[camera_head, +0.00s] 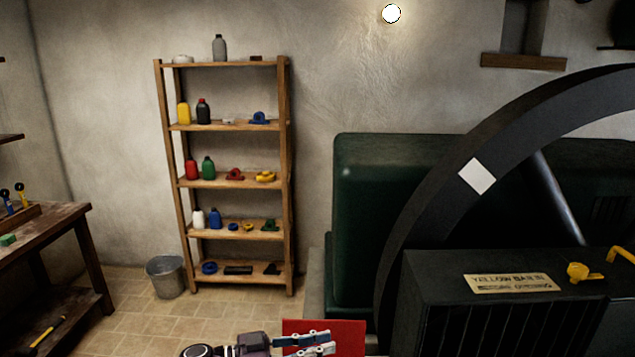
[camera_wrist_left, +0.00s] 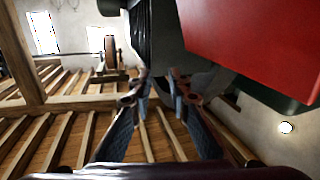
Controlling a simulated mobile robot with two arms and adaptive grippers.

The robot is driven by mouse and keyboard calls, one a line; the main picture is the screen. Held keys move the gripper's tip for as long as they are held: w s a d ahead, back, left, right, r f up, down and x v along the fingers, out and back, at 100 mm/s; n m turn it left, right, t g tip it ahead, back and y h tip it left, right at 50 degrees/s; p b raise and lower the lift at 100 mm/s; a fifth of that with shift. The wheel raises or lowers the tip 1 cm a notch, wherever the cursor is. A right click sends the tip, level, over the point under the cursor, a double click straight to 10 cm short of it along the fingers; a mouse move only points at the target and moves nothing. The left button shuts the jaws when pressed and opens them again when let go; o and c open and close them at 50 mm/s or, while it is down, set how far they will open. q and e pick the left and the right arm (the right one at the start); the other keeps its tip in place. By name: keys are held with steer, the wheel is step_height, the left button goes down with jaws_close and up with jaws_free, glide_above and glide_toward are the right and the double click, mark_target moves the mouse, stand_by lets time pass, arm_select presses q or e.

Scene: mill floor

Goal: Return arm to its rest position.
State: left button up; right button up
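My left gripper (camera_head: 327,342) reaches in at the bottom middle of the head view, its arm coming from the left. Its fingers lie in front of a red panel (camera_head: 350,336). In the left wrist view the fingertips (camera_wrist_left: 163,82) stand apart with nothing between them, so the gripper is open and empty. The red surface (camera_wrist_left: 250,38) fills the upper right of that view, beside the fingers. Whether the fingers touch it I cannot tell. My right arm and gripper are not in view.
A dark green machine (camera_head: 358,210) with a large black wheel (camera_head: 420,190) fills the right. A black box (camera_head: 450,315) with a yellow handle stands in front. A wooden shelf (camera_head: 160,100) with bottles, a bucket (camera_head: 166,278) and a workbench (camera_head: 50,232) are left. Tiled floor between is clear.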

arm_select(q)
steer(key=s+a+f+n+t+y, duration=0.35)
steer(key=a+n+y, duration=0.25)
steer(key=y, duration=0.2)
steer(key=s+a+f+n+t+y, duration=0.3)
steer(key=a+f+n+t+y, duration=0.2)
steer(key=a+n+y, duration=0.15)
steer(key=s+a+f+g+y, duration=0.1)
steer(key=s+a+f+g, duration=0.15)
steer(key=s, duration=0.75)
steer(key=s+a+f+g+y, duration=0.1)
steer(key=s+a+g, duration=0.25)
steer(key=s, duration=0.65)
steer(key=s+a+f+g+y, duration=0.1)
steer(key=s+a+f+g, duration=0.2)
steer(key=s, duration=0.7)
step_height(320, 180, down, 29)
steer(key=s+g+b, duration=0.1)
steer(key=g+b, duration=0.1)
steer(key=b, duration=0.2)
steer(key=s+a+f+b, duration=0.1)
steer(key=s+f, duration=0.7)
steer(key=f, duration=0.2)
steer(key=s+a+f+g+b, duration=0.1)
steer(key=s+f+b, duration=0.1)
steer(key=s+f, duration=0.7)
steer(key=shift+s+a+f+m+b, duration=0.25)
steer(key=shift+f+m+b, duration=0.05)
steer(key=shift+f+m, duration=0.2)
